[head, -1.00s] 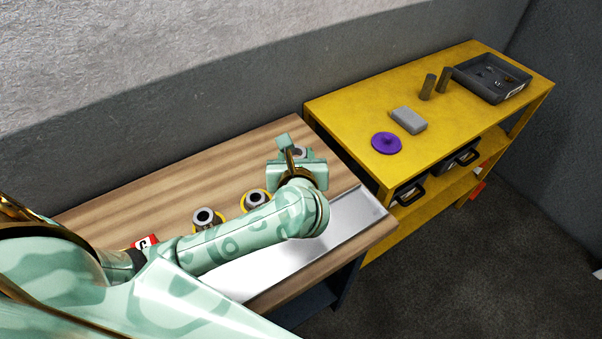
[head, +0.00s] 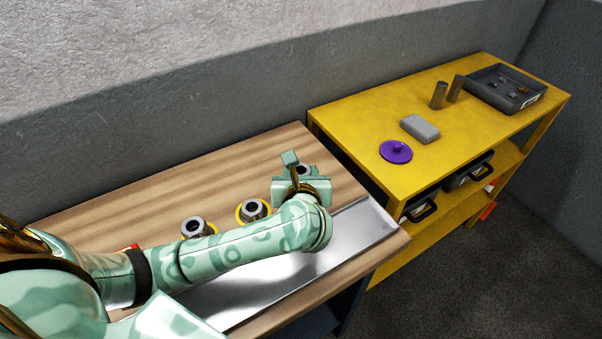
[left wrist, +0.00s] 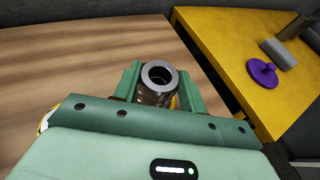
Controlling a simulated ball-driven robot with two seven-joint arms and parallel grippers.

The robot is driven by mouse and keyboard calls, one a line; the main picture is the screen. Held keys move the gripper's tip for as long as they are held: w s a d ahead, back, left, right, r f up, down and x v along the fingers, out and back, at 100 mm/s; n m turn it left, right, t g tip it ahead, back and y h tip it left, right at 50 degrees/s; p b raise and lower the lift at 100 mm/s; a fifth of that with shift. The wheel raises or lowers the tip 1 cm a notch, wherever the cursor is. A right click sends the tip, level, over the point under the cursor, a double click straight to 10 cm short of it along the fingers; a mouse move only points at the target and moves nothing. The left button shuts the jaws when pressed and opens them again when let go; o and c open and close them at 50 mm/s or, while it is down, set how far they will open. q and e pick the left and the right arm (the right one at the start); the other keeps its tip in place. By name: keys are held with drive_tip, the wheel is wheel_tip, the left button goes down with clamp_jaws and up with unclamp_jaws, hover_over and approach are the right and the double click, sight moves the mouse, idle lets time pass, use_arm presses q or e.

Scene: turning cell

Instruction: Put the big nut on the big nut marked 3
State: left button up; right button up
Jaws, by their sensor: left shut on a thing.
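My left gripper (head: 303,178) is shut on a grey, round-holed nut (head: 304,169), over the right part of the wooden bench top (head: 200,172). In the left wrist view the nut (left wrist: 158,75) sits between the green fingers, its hole facing up. A dark metallic body and a bit of yellow show below it; I cannot tell whether it rests on them. Two more grey nuts stand to the left, one nearer (head: 253,209) and one farther left (head: 195,226), each with yellow around its base. No number mark is readable. My right gripper is out of view.
A steel strip (head: 350,232) runs along the bench's front. A yellow shelf (head: 365,115) at right holds a purple lidded disc (head: 396,152), a grey block (head: 420,128), two grey cylinders and a dark tray (head: 478,98). The bench top behind my gripper is clear.

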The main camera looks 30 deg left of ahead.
use_arm(q)
drive_tip(key=o, duration=1.1)
drive_tip(key=shift+f, duration=0.1)
drive_tip(key=shift+s+d+r+p, duration=0.15)
drive_tip(key=shift+r+p, duration=0.15)
drive_tip(key=p+v, duration=0.2)
drive_tip(key=v, duration=0.9)
drive_tip(key=shift+s, duration=0.25)
drive_tip(key=shift+d, duration=0.1)
